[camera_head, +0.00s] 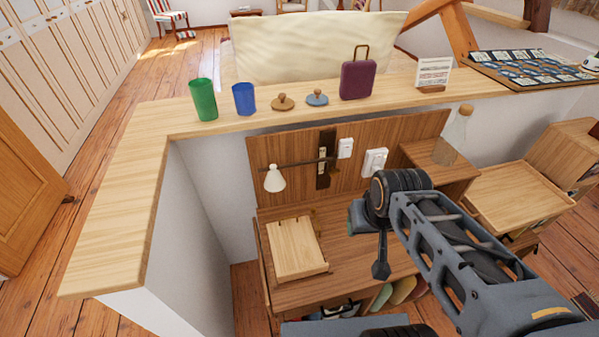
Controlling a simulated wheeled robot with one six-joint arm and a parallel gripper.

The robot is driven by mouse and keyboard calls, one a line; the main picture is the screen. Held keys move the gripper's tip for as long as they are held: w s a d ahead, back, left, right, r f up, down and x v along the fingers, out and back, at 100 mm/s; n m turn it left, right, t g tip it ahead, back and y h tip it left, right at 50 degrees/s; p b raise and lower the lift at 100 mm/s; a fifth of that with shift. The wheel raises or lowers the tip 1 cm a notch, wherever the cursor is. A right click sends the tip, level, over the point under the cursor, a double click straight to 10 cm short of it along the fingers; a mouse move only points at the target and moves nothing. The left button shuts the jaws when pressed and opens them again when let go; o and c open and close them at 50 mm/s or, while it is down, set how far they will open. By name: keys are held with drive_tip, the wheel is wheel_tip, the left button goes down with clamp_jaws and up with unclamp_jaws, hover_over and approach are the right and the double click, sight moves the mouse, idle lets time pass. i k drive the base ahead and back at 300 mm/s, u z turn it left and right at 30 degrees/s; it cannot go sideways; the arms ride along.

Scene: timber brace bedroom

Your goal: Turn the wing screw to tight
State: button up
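A dark upright plate (326,160) with a pale strip is fixed to the wooden back panel above the desk. A thin dark bar (300,163) crosses it, and a small white lamp shade (274,179) hangs at the bar's left end. I cannot clearly make out the wing screw; it is too small to tell at this size. My gripper (360,217) is at the end of my arm, over the desk, below and to the right of the plate and apart from it. My wrist partly hides it, and I cannot tell whether its fingers are open.
A ledge (128,200) runs above the desk with a green cup (203,99), blue cup (243,98), two lids and a purple case (358,79). A wooden board (296,249) lies on the desk (345,270). A glass bottle (453,135) stands right of the panel.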

sight(334, 172)
drive_tip(key=k, duration=1)
drive_tip(key=u, duration=0.65)
drive_tip(key=i, duration=0.85)
drive_tip(key=z, duration=0.5)
